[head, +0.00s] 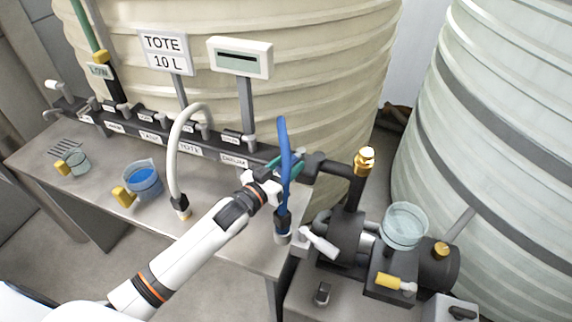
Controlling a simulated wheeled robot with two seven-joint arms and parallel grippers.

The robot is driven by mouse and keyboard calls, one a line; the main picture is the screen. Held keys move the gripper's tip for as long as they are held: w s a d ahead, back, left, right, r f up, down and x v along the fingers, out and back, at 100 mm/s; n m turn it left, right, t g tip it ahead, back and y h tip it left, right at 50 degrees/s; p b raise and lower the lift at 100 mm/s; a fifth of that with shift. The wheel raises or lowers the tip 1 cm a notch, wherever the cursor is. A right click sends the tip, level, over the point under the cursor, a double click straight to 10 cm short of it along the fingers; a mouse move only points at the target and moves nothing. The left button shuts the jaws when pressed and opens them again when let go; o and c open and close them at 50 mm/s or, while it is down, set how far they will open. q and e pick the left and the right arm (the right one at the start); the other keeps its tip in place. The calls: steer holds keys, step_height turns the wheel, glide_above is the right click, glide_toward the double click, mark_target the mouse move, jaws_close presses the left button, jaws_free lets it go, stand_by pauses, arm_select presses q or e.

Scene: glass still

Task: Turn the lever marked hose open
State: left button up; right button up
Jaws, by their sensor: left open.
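My left gripper (281,176) is open at the right end of the dark pipe manifold (210,153). Its green fingers are close to the blue hose (284,150), which rises from a fitting at the table's right edge. I cannot tell whether the fingers touch the hose. Several small grey levers with small tags line the manifold, such as one near the right end (247,140). Front labels include TOTE (190,150) and DRUM (234,160). No label clearly reads HOSE, and the manifold's right end is partly hidden by the gripper. My right gripper is not in view.
A white hose (178,145) arches over the metal table (224,196). A jug of blue liquid (144,181) and a smaller cup (79,163) stand at left. The TOTE 10 L sign (165,51) and display (240,57) rise behind. A pump (346,234) stands at right.

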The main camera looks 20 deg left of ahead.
arm_select(q)
steer(key=shift+c, duration=0.8)
jaws_close()
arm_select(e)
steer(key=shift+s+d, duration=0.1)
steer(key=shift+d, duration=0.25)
